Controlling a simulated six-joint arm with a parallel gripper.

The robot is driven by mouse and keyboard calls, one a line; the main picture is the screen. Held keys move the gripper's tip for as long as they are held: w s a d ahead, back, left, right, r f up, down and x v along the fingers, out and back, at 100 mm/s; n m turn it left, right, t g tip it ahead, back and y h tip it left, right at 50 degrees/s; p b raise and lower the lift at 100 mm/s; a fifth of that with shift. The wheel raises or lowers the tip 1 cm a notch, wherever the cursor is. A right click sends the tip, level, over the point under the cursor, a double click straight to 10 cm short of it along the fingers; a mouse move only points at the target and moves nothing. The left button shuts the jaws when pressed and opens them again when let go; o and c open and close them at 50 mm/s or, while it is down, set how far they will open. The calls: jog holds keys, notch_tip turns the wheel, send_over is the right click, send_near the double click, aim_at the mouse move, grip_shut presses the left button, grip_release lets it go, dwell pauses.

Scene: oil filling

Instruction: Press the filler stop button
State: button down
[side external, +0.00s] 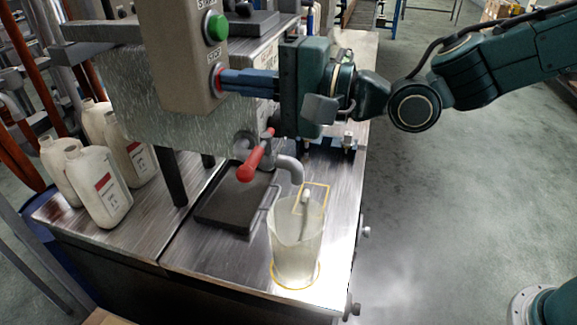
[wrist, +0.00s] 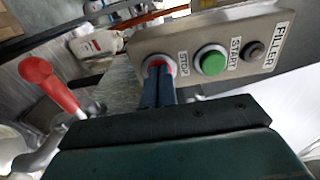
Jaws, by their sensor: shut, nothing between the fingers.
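The red stop button (wrist: 158,64) sits in a pale ring on the filler's control box (side external: 178,60), beside the word STOP in the wrist view. My gripper (side external: 222,80) is shut, with its blue fingers together and nothing between them. Its fingertips are at the stop button and cover most of it, and they look to be touching it; how far the button is pushed in cannot be told. In the wrist view the fingertips (wrist: 158,78) lie over the lower part of the red button. The green start button (side external: 216,27) is next to it, clear of my fingers.
A red-handled valve (side external: 255,160) and spout (side external: 290,168) are below my gripper. A translucent jug (side external: 297,245) stands on the metal bench inside a yellow ring. Several white bottles (side external: 98,185) stand at left. The floor at right is open.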

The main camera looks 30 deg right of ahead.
jog(key=shift+w+a, duration=0.25)
jog(key=shift+s+d, duration=0.1)
jog(key=v, duration=1.4)
dwell(0.7)
jog(key=s+d+f+n+g+h, duration=0.2)
jog(key=d+f+n+h, duration=0.15)
jog(key=d, duration=0.35)
jog(key=s+d+f+n+g+h, duration=0.1)
jog(key=d+f+n+h, duration=0.2)
jog(key=d, duration=0.4)
jog(key=s+d+f+n+g+h, duration=0.2)
jog(key=s+d+n+g+h, duration=0.1)
jog(key=s+d, duration=0.7)
jog(key=s+g+h, duration=0.1)
jog(key=h, duration=0.1)
jog(key=shift+d+f+h, duration=0.15)
jog(key=shift+f+h, duration=0.1)
jog(key=shift+h, duration=0.1)
jog(key=shift+s, duration=0.1)
